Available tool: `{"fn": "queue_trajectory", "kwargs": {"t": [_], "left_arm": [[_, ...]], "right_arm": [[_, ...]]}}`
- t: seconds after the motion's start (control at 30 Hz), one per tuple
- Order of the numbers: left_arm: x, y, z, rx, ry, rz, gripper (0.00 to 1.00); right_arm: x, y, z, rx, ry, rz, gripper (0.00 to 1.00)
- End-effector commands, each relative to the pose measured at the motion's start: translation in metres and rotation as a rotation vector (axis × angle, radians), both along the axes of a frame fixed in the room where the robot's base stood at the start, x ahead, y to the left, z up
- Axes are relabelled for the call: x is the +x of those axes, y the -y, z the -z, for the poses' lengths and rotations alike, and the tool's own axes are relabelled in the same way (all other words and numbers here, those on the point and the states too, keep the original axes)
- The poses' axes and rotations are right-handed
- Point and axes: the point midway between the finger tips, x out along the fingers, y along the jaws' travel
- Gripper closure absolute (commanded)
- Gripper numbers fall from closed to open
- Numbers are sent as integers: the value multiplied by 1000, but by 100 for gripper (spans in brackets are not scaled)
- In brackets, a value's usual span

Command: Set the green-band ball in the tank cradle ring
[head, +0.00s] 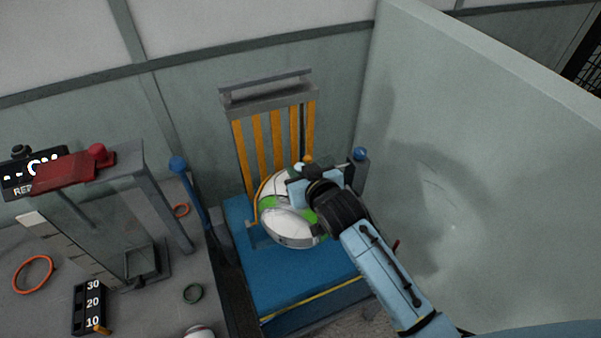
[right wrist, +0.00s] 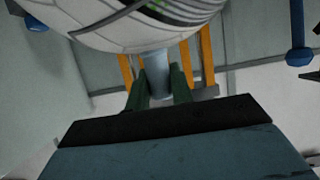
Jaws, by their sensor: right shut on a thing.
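The green-band ball (head: 288,226) is white with green patches and sits over the blue tank (head: 290,286), in front of the upright orange bars. My right gripper (head: 308,188) reaches in from the right and is at the ball's upper right side. In the right wrist view the ball (right wrist: 125,30) fills the top, and my right gripper's dark fingers (right wrist: 162,88) are shut on a grey stem (right wrist: 156,62) that meets the ball. An orange curved edge shows beside the ball's left. My left gripper is not in view.
Orange bars (head: 257,145) stand behind the tank. Blue-knobbed posts (head: 178,165) flank it. A pale wall (head: 470,150) closes the right side. At left stand a grey press frame (head: 175,205), a red block (head: 65,170), a number board (head: 90,308) and loose rings (head: 33,274).

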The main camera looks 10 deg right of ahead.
Motion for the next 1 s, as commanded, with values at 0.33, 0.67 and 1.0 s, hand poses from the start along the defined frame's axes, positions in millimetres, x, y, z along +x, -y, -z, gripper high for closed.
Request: {"fn": "queue_trajectory", "kwargs": {"t": [0.33, 0.67, 1.0], "left_arm": [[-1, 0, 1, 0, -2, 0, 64], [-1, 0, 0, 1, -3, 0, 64], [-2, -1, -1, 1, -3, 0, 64]], "right_arm": [[0, 0, 3, 0, -1, 0, 56], [0, 0, 0, 0, 0, 0, 56], [-44, 9, -17, 1, -2, 0, 56]]}}
